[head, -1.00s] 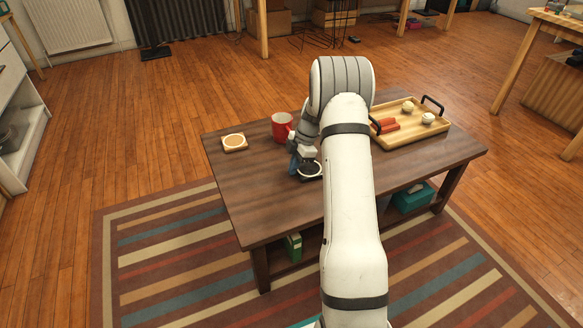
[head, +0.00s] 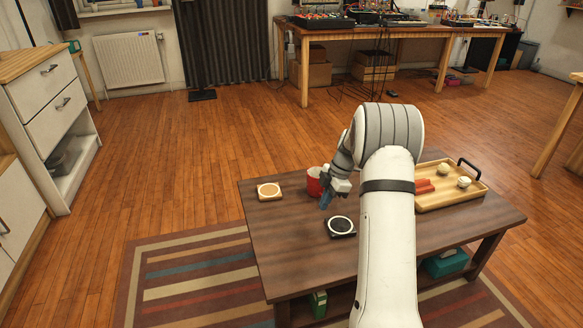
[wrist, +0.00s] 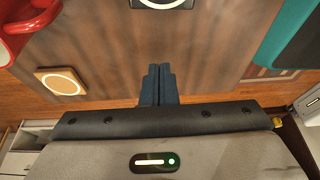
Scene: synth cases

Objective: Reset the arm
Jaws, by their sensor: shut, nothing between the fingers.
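My gripper (head: 325,200) hangs above the dark wooden table, beside the red mug and over the area behind the black coaster. In the wrist view my gripper's two dark blue fingers (wrist: 158,72) are together with nothing between them. My white and grey arm reaches over the table from the front and hides part of the mug and table.
On the table (head: 285,235) are a red mug (head: 313,182), a tan coaster (head: 269,191), a black coaster (head: 341,227) with a white ring, and a wooden tray (head: 450,202) at right. A teal object (wrist: 295,40) shows in the wrist view. The table's left front is clear.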

